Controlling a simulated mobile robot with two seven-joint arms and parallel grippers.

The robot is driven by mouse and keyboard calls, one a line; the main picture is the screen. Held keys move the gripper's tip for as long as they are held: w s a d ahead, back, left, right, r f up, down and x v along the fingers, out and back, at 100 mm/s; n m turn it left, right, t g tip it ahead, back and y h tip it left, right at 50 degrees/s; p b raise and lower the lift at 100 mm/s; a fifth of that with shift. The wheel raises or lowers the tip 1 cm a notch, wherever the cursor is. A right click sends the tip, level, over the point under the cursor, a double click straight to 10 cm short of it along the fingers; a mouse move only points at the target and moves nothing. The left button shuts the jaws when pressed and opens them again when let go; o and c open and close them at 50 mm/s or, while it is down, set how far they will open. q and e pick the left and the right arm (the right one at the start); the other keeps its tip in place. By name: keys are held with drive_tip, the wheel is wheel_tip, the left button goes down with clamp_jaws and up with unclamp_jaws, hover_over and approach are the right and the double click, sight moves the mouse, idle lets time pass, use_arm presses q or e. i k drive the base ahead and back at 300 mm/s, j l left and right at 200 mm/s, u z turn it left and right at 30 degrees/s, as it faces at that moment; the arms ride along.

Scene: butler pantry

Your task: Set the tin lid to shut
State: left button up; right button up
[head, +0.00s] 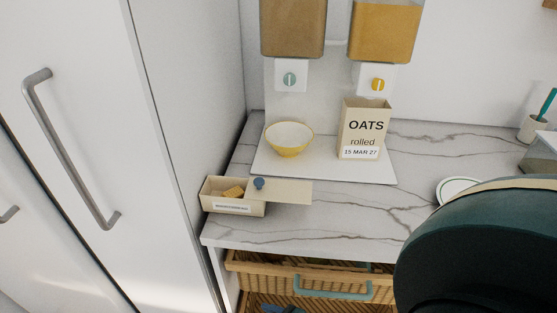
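The tin (233,207) is a small cream box with a label on its front, standing near the front left corner of the marble counter. Its flat cream lid (288,191) is slid to the right and sticks out well past the tin's right end. A blue knob (259,184) stands on the lid near its left edge. The left part of the tin is open, and yellow-brown pieces (234,191) show inside. Neither of my grippers is in view.
Behind the tin, a yellow-rimmed bowl (289,139) and an oats box (365,130) stand on a white board (300,172) under two dispensers. A wicker drawer (285,276) is below the counter edge. A large dark teal shape hides the counter's right front.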

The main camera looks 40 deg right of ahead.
sight(295, 193)
drive_tip(key=z, duration=1.15)
